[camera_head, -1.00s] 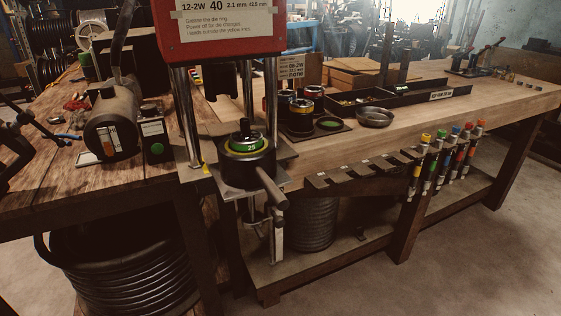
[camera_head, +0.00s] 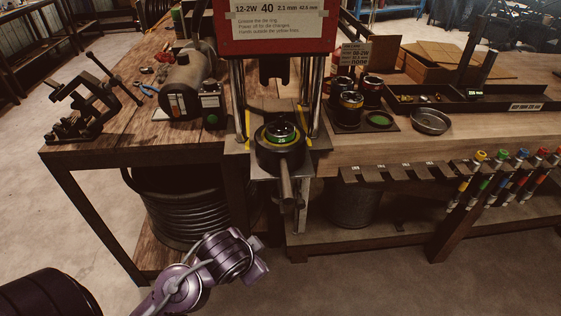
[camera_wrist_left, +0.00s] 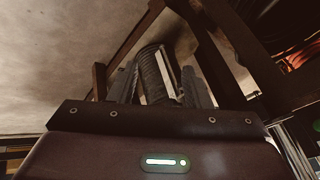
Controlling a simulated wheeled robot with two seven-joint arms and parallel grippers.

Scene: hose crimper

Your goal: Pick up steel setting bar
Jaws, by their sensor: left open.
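A dull steel bar (camera_head: 286,186) juts forward and down from the front of the round black die holder (camera_head: 279,152) on the red press. I cannot tell whether it is the steel setting bar; no other clear candidate shows. My left gripper (camera_head: 262,258) is low in front of the bench, below the press and apart from the bar. In the left wrist view its two fingers (camera_wrist_left: 160,88) stand apart with nothing held, and the ribbed hose coil (camera_wrist_left: 156,72) shows beyond them. My right gripper is not in view.
The red press (camera_head: 278,28) stands at the bench edge. A hose coil (camera_head: 185,210) sits under the left bench. A vise-like clamp (camera_head: 90,105), a motor (camera_head: 187,85), die rings (camera_head: 350,102), a metal bowl (camera_head: 430,121) and a rack of coloured tools (camera_head: 480,175) are around. The front floor is clear.

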